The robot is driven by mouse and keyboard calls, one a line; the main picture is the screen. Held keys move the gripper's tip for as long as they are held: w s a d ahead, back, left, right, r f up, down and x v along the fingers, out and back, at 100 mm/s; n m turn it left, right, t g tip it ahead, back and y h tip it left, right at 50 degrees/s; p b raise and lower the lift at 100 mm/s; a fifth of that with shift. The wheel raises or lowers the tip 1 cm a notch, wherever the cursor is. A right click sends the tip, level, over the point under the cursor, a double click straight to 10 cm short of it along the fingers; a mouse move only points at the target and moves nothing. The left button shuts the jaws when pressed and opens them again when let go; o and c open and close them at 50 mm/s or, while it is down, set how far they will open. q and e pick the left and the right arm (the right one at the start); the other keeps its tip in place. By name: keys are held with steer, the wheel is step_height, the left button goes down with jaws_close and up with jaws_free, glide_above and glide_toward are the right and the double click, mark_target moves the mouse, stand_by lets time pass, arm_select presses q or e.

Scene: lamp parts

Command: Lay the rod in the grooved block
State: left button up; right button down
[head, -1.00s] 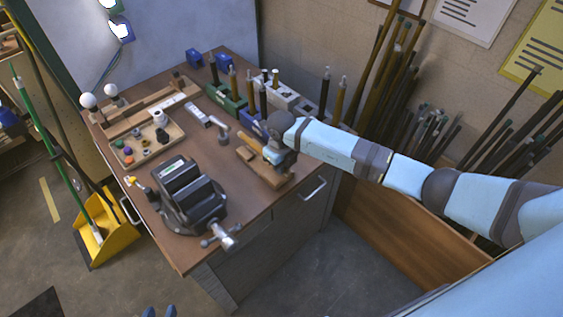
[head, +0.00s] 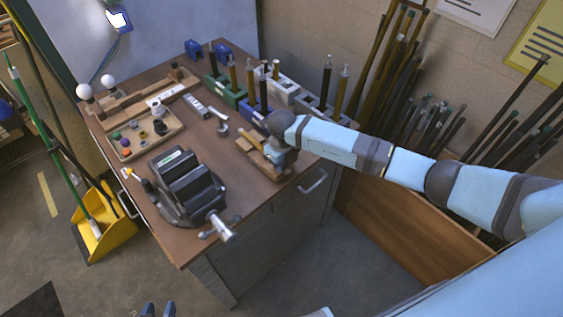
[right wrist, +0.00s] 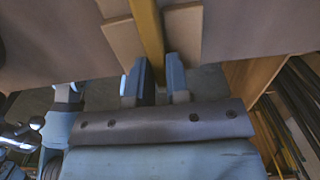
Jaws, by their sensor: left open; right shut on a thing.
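The rod (right wrist: 148,35) shows in the right wrist view as a yellow bar between the fingers of my right gripper (right wrist: 156,72), which is shut on it. The rod runs along the gap between the two wooden halves of the grooved block (right wrist: 183,40). I cannot tell whether it rests on the groove floor. In the head view the grooved block (head: 247,147) lies near the table's right edge, partly covered by my right gripper (head: 270,158). The rod is hard to make out there. My left gripper (head: 158,311) shows only its tips at the bottom edge, away from the table.
A dark vise (head: 188,185) stands on the table's front part. A parts tray (head: 148,137) lies at the left. Holders with upright rods, one a green block (head: 222,92), line the back right. A wooden bin (head: 390,215) stands right of the table.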

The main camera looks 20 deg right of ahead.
steer(key=shift+s+f, duration=0.15)
steer(key=shift+f, duration=0.05)
steer(key=c, duration=1)
jaws_free()
steer(key=shift+d, duration=0.1)
steer(key=shift+s, duration=0.1)
steer(key=shift+a+r, duration=0.2)
steer(key=shift+r, duration=0.2)
steer(key=r, duration=0.9)
steer(key=r+b, duration=0.1)
steer(key=r, duration=0.3)
steer(key=shift+w+d+r, duration=0.2)
steer(key=shift+d, duration=0.1)
